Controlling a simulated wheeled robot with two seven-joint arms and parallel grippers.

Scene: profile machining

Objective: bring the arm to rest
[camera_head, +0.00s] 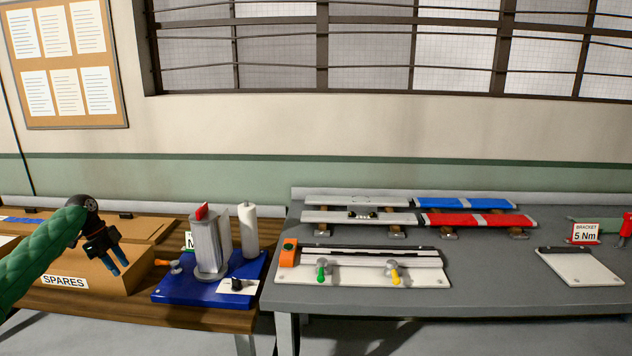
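My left arm, in a green quilted sleeve, comes in from the left edge. My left gripper (116,267) is black with two bluish fingertips pointing down. A gap shows between the fingertips, and nothing is seen between them. It hangs in front of or over the cardboard box marked SPARES (105,270); I cannot tell whether it touches the box. My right gripper is not in view.
A blue board (215,287) holds a grey upright block and a white cylinder. On the grey table (500,285), a white fixture (360,272) has green and yellow handles. Blue (462,203) and red (470,219) profiles lie behind. A white plate (580,267) lies right.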

